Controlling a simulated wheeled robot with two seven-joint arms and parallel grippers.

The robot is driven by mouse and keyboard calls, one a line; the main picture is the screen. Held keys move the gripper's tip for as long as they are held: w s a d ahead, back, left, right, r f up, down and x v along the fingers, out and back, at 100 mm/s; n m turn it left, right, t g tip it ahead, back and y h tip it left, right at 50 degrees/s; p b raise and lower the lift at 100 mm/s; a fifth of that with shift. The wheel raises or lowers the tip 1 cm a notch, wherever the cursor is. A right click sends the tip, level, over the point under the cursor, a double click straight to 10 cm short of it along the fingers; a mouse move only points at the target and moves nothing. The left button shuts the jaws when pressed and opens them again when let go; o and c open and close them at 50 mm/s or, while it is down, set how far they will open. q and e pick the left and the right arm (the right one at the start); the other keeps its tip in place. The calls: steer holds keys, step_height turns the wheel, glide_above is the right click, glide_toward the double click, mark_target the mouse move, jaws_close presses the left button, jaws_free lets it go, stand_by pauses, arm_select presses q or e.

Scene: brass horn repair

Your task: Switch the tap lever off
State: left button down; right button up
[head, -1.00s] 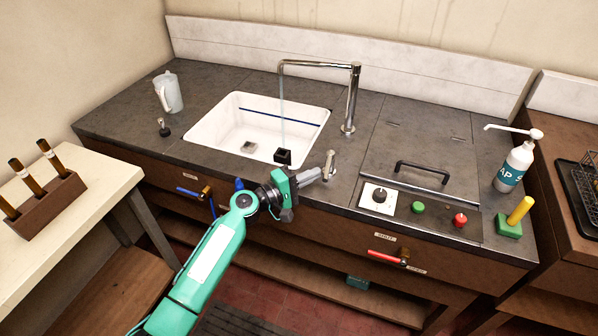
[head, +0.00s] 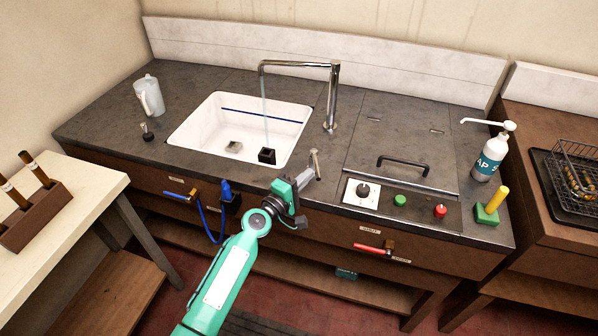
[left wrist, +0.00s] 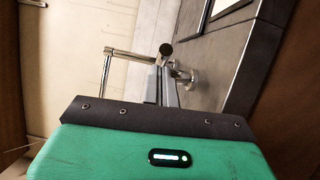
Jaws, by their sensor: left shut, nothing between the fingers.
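The tap lever (head: 315,163) is a short chrome lever at the counter's front, right of the sink, and stands roughly upright with a slight tilt. My left gripper (head: 297,178) is shut and empty, just left of and in front of the lever. I cannot tell whether they touch. My right gripper is out of view.
Right of the lever are a knob plate (head: 362,193), a green button (head: 400,200), a red button (head: 440,211) and a lid handle (head: 403,161). A red-handled valve (head: 372,248) and a blue-handled valve (head: 178,196) are on the cabinet front. A jug (head: 149,96) stands left.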

mark_target(320, 177)
arm_select(q)
steer(key=shift+s+d, duration=0.15)
steer(key=shift+d, duration=1.7)
steer(key=shift+d+b, duration=0.1)
steer(key=shift+b, duration=0.2)
steer(key=shift+d+r, duration=0.1)
